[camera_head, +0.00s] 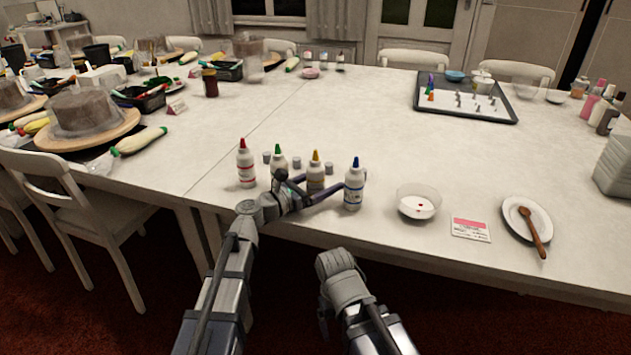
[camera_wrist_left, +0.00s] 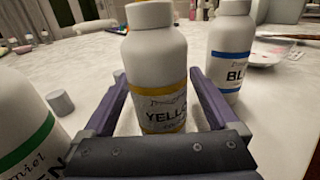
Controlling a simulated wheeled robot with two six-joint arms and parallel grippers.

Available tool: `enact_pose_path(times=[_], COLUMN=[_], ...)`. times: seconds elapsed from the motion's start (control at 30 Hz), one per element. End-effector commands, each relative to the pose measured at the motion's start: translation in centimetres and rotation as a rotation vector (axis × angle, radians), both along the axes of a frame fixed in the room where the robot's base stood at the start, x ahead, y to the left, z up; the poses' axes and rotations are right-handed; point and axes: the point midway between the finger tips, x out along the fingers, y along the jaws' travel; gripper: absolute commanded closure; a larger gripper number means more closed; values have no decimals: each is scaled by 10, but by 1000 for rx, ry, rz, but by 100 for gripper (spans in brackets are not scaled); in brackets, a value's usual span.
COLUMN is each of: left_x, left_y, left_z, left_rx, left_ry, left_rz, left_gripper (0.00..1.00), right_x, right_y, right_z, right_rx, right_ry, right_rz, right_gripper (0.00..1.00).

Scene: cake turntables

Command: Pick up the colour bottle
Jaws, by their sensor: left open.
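Several white colour bottles stand upright in a row near the table's front edge: a red-tipped one (camera_head: 246,168), a green-tipped one (camera_head: 278,160), a yellow-tipped one (camera_head: 316,172) and a blue-tipped one (camera_head: 354,190). My left gripper (camera_head: 318,188) is open at the yellow bottle. In the left wrist view, the yellow bottle (camera_wrist_left: 158,75) stands between its two fingers, its base hidden by the gripper. The blue bottle (camera_wrist_left: 229,50) stands outside the right finger, the green bottle (camera_wrist_left: 22,125) at the left edge. My right arm shows at the bottom, but its gripper does not.
Small grey caps (camera_head: 267,157) stand behind the bottles. A clear bowl (camera_head: 418,203), a pink-topped card (camera_head: 470,228) and a plate (camera_head: 515,215) with a wooden spoon (camera_head: 533,233) lie to the right. The table's middle is clear.

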Motion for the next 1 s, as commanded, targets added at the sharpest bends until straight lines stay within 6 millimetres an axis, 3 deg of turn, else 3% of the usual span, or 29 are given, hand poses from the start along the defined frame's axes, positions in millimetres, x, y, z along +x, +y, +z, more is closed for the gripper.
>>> enact_pose_path(times=[0.07, 0.63, 1.0], left_x=[0, 0, 0], left_y=[0, 1, 1], left_z=[0, 0, 8], left_rx=[0, 0, 0], left_ry=[0, 0, 0], left_rz=[0, 0, 0], left_gripper=[7, 71, 71], right_x=[0, 0, 0], right_y=[0, 0, 0], right_z=[0, 0, 8], right_rx=[0, 0, 1], right_ry=[0, 0, 0], right_rz=[0, 0, 0], right_gripper=[11, 11, 11])
